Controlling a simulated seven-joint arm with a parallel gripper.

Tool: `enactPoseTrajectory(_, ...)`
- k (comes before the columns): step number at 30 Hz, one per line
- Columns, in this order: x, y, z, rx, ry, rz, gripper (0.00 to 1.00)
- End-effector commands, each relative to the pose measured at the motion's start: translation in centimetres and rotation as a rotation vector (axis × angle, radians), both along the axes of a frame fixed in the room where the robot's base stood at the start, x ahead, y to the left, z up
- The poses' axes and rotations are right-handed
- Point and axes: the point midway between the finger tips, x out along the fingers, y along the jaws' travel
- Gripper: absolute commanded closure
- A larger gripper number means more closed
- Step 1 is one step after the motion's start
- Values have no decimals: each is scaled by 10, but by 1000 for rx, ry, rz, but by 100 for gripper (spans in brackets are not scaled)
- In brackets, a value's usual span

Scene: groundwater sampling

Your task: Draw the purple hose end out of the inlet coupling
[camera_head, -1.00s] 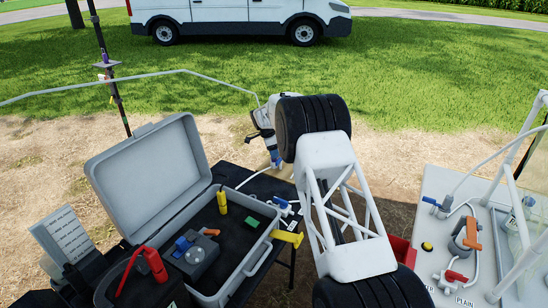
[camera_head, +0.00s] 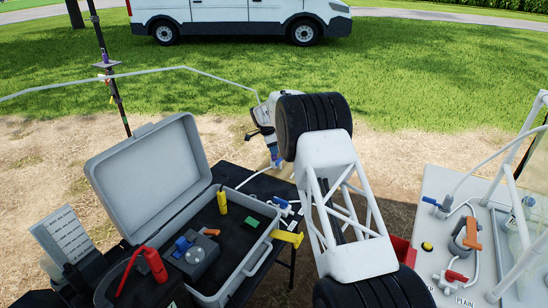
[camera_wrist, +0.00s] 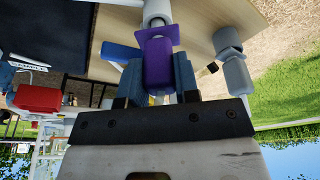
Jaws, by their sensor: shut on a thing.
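The purple hose end (camera_wrist: 158,65) is between the two blue-grey fingers of my gripper (camera_wrist: 157,82) in the wrist view, and the fingers are shut on it. A purple collar on it meets a pale grey cylindrical part (camera_wrist: 157,12), which looks like the inlet coupling. They appear in line; I cannot tell how deep the end sits. In the head view my gripper (camera_head: 275,157) points down by the far edge of the dark table, with a small purple patch at it. The grip itself is mostly hidden there.
A blue-handled valve (camera_head: 281,203) sits on the table beside the open grey case (camera_head: 262,240). A pale hose (camera_head: 150,73) runs left past a thin pole. A white bench (camera_head: 440,190) with valves stands right. Another grey fitting (camera_wrist: 232,60) shows in the wrist view.

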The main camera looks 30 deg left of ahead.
Motion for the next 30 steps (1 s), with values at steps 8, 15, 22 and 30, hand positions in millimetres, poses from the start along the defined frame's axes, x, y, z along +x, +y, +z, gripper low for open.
enactPoseTrajectory(8,0,0,8,0,0,0,90)
enactPoseTrajectory(15,0,0,14,0,0,0,90)
enactPoseTrajectory(22,0,0,21,1,-1,0,90)
enactPoseTrajectory(30,0,0,29,1,-1,0,90)
